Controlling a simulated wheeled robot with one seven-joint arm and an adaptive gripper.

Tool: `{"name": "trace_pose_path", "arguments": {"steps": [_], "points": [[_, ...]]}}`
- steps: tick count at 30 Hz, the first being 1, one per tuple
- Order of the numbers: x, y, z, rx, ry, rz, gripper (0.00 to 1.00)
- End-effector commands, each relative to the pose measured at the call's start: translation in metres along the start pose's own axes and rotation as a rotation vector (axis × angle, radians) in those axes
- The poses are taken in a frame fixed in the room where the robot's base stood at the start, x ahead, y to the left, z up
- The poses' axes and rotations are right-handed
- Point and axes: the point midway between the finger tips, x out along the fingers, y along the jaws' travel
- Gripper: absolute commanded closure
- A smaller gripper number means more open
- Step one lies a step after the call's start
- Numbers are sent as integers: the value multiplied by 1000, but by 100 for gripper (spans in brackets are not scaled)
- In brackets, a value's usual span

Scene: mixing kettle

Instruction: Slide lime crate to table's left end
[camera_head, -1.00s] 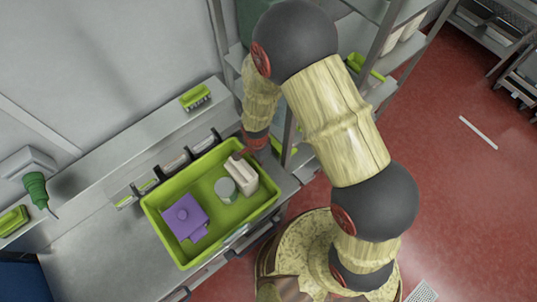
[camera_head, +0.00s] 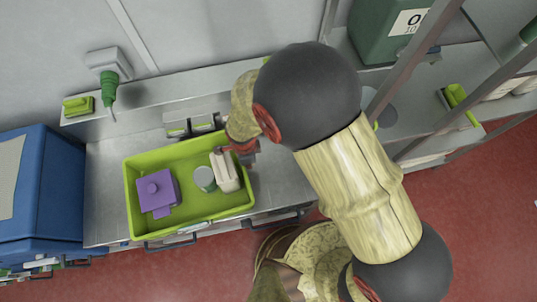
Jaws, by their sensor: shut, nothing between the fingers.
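The lime crate (camera_head: 188,215) sits on the steel table (camera_head: 104,217), with bare table on its left and right. It holds a purple block-like item (camera_head: 157,193), a grey round container (camera_head: 204,179) and a cream carton (camera_head: 225,171). My gripper (camera_head: 243,151) is at the crate's right end, near its upper right corner and close behind the carton. It is shut with nothing in it. The arm hides part of the gripper, and I cannot tell whether the fingers touch the crate wall.
A blue cabinet (camera_head: 55,190) stands at the table's left end. A green bottle (camera_head: 109,85) hangs from a wall holder, beside a small lime box (camera_head: 78,106) on the back ledge. Metal shelving (camera_head: 440,110) stands at the right. Red floor lies in front.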

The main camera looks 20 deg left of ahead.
Motion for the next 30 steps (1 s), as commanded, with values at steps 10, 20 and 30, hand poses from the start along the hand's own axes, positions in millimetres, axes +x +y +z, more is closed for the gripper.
{"name": "trace_pose_path", "arguments": {"steps": [10,20,30], "points": [[2,0,106,-7,-2,-3,100],[2,0,196,-4,-3,-3,100],[-1,0,216,0,-2,-2,100]]}}
